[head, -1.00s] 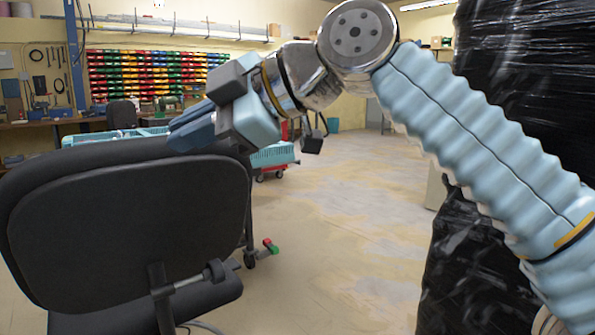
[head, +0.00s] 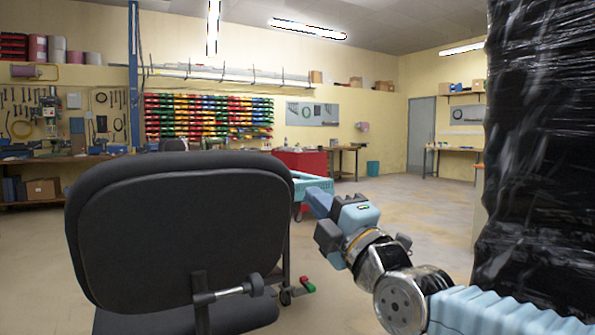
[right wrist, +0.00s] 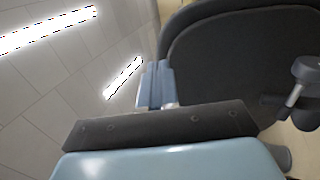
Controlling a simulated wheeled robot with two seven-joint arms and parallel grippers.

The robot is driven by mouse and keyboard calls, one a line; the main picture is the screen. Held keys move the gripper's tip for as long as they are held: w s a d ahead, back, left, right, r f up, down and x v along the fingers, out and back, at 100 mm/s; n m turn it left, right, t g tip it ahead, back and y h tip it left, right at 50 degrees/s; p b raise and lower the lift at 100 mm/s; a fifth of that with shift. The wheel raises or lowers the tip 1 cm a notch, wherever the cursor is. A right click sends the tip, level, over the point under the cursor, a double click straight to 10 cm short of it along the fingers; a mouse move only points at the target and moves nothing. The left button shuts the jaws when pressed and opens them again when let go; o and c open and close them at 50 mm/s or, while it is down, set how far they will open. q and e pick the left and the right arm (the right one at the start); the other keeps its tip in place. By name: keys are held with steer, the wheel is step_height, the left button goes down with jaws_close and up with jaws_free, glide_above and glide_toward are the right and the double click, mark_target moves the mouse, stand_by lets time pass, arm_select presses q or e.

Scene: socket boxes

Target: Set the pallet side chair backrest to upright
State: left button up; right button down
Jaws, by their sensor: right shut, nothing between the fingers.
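The black office chair's backrest (head: 182,232) stands close in front of me in the head view, its rear side towards me. It looks roughly upright. A metal rod with a black knob (head: 236,290) sits low on its back, above the seat (head: 255,312). My right gripper (head: 312,200) is shut and empty, at the right edge of the backrest. In the right wrist view the shut fingers (right wrist: 157,85) lie beside the backrest (right wrist: 235,65); I cannot tell whether they touch it. My left gripper is not in view.
A pallet stack wrapped in black film (head: 530,150) stands close on the right. Open floor (head: 420,215) lies between chair and pallet.

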mark_target(284, 167)
steer(key=p+x, duration=0.2)
steer(key=x, duration=0.7)
steer(key=shift+w+a+r+p, duration=0.15)
steer(key=shift+r+p, duration=0.1)
steer(key=shift+p, duration=0.2)
steer(key=p+x, duration=0.3)
steer(key=x, duration=0.2)
steer(key=shift+w+a+f, duration=0.1)
steer(key=shift+a, duration=0.05)
steer(key=shift+w+a, duration=0.3)
steer(key=shift+w, duration=0.2)
steer(key=shift+w+a, duration=0.3)
steer(key=shift+w, duration=0.2)
